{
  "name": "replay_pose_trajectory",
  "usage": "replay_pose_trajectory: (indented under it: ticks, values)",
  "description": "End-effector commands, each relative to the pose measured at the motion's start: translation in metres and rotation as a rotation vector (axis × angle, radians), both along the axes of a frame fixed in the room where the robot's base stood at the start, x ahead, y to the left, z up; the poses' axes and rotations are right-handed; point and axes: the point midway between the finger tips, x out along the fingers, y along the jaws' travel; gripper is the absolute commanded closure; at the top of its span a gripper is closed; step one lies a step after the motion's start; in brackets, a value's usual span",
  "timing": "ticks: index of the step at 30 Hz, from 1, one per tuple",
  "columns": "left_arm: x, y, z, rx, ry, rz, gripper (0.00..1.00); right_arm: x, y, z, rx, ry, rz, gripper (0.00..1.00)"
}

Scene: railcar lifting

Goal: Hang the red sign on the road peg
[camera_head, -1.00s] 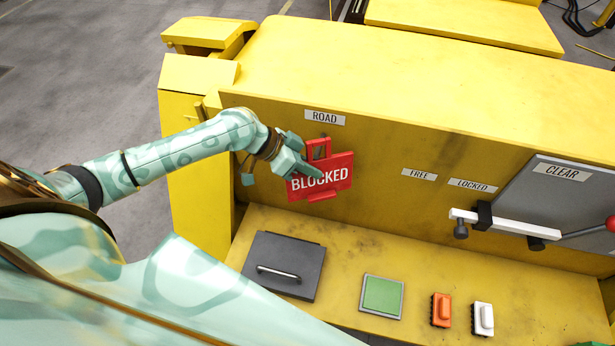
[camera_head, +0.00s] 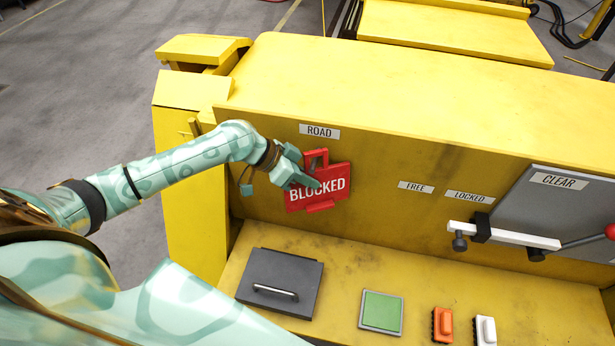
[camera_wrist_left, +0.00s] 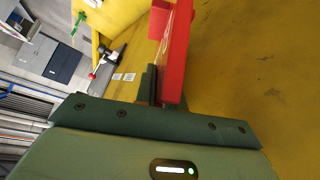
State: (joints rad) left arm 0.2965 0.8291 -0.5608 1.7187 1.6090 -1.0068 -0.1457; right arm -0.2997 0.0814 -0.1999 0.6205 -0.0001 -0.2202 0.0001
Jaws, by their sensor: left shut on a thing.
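The red sign (camera_head: 333,184), lettered BLOCKED, is upright and slightly tilted in front of the yellow panel, below the ROAD label (camera_head: 319,131). It has a loop with a slot at its top. My left gripper (camera_head: 308,181) is shut on the sign at its left side. In the left wrist view the red sign (camera_wrist_left: 176,55) stands edge-on between the fingers, close to the yellow panel. The road peg cannot be made out; the sign's loop is in the area under the ROAD label. My right gripper is not in view.
A white bar (camera_head: 505,234) with a red-knobbed lever and a grey CLEAR plate (camera_head: 550,205) are at the right. On the ledge lie a dark hatch with a handle (camera_head: 280,280), a green pad (camera_head: 381,312), an orange block (camera_head: 442,324) and a white block (camera_head: 486,330).

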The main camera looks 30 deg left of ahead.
Motion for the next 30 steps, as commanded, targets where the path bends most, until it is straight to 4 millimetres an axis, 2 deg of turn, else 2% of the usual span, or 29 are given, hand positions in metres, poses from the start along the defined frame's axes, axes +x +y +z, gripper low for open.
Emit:
replay_pose_trajectory:
  ticks: [2, 3, 5, 6, 14, 19, 23, 30]
  values:
    - [0.000, 0.000, 0.000, -0.001, -0.001, 0.000, 1.00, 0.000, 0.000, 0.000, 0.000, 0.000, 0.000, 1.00]
    - [0.000, 0.000, 0.000, -0.001, -0.001, 0.000, 0.84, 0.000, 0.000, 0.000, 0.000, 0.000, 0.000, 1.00]
    - [0.000, 0.000, 0.000, -0.001, -0.001, 0.000, 0.67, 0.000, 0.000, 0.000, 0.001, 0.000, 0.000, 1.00]
    - [0.000, 0.000, 0.000, 0.000, 0.000, 0.000, 0.64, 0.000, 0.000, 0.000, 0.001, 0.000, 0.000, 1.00]
    - [0.000, 0.000, 0.000, 0.001, 0.001, 0.000, 0.64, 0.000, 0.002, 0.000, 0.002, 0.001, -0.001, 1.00]
    - [-0.005, 0.010, 0.009, 0.003, -0.002, 0.000, 0.64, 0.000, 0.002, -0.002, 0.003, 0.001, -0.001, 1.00]
    - [-0.017, 0.028, 0.027, 0.006, -0.001, 0.001, 0.64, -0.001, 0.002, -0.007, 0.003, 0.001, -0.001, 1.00]
    - [-0.045, 0.070, 0.074, 0.009, 0.003, 0.000, 0.64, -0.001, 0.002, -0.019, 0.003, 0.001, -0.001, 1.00]
